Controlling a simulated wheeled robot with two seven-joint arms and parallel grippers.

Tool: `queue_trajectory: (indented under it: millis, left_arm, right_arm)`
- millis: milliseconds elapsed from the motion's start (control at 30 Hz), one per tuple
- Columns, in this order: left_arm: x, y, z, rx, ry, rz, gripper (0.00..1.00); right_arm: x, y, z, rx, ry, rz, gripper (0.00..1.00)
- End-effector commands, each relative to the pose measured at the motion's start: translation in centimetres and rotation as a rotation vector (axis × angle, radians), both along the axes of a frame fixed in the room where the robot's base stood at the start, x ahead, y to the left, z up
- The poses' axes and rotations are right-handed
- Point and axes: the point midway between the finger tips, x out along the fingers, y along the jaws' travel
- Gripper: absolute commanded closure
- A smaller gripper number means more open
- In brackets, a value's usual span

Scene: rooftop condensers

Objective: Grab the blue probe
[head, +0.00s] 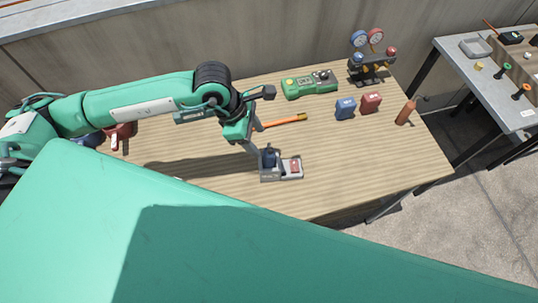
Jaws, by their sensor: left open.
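The blue probe (269,158) stands upright in the left slot of a small grey two-slot holder (282,178) near the front middle of the wooden table. A red piece (295,166) sits in the right slot. My left gripper (261,150) is open and reaches down from the upper left, with its fingers right at the probe's upper part. I cannot tell whether the fingers touch it, and the gripper partly covers it. My right gripper is not in view.
Behind lie an orange-handled tool (287,121), a green meter (309,84) and a gauge manifold (371,66). A blue box (345,108), red box (371,102) and brown bottle-like item (405,112) stand right. The table (340,180) is clear right of the holder.

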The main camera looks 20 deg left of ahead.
Motion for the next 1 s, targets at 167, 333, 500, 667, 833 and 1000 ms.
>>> queue_trajectory:
  millis: [167, 333, 500, 667, 833, 1000]
  left_arm:
    - [0.2, -0.8, -1.9, 0.001, 0.001, 0.001, 0.45]
    - [0.5, -1.3, -2.6, -0.001, 0.001, 0.001, 0.45]
    - [1.3, -2.4, -4.3, 0.000, 0.002, 0.001, 0.45]
    - [1.5, -3.1, -6.3, 0.001, 0.002, 0.001, 0.45]
    - [1.6, -3.3, -6.9, 0.000, -0.001, 0.000, 0.45]
    - [1.6, -3.2, -6.9, 0.000, -0.001, 0.000, 0.54]
  right_arm:
    - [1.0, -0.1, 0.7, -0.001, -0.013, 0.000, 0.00]
    - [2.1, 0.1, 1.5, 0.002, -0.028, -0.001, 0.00]
    - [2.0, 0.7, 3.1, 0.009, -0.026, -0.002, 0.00]
    - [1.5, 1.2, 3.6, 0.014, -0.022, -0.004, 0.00]
    - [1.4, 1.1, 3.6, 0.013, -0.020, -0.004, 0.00]
    - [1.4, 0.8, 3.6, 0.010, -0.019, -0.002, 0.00]
